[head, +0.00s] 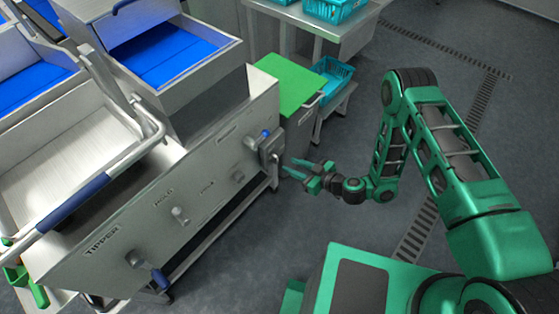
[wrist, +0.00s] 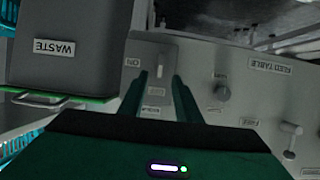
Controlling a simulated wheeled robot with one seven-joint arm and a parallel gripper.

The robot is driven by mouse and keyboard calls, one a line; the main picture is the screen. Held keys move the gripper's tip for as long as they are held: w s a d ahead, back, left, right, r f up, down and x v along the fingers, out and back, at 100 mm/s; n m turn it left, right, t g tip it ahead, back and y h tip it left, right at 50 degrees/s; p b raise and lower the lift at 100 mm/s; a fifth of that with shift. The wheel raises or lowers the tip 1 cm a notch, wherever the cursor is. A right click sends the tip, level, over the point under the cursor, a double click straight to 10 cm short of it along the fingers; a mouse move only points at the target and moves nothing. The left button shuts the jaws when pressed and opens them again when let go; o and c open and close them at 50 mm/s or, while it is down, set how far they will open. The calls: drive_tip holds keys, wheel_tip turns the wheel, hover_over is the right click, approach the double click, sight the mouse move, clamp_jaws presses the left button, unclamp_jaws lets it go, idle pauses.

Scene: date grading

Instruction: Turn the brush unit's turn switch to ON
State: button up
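The turn switch shows in the wrist view as a small pale bar (wrist: 161,66) on the steel panel, with an upside-down ON label (wrist: 132,63) to its left. My gripper (wrist: 160,78) is open, its two green fingers apart on either side below the bar. I cannot tell whether they touch it. In the head view a switch box (head: 270,150) with a blue-tipped part sits at the panel's right end. My gripper (head: 292,168) is just right of it, fingers pointing at it and parted. The switch's exact angle is hard to read.
A grey WASTE bin (wrist: 70,45) stands beside the panel; its green lid (head: 287,84) shows in the head view. The floor (head: 300,240) in front is clear.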

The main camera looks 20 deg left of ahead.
sight(275, 160)
drive_tip(key=x, duration=0.7)
drive_tip(key=shift+w+a, duration=0.2)
drive_tip(key=shift+a, duration=0.1)
clamp_jaws()
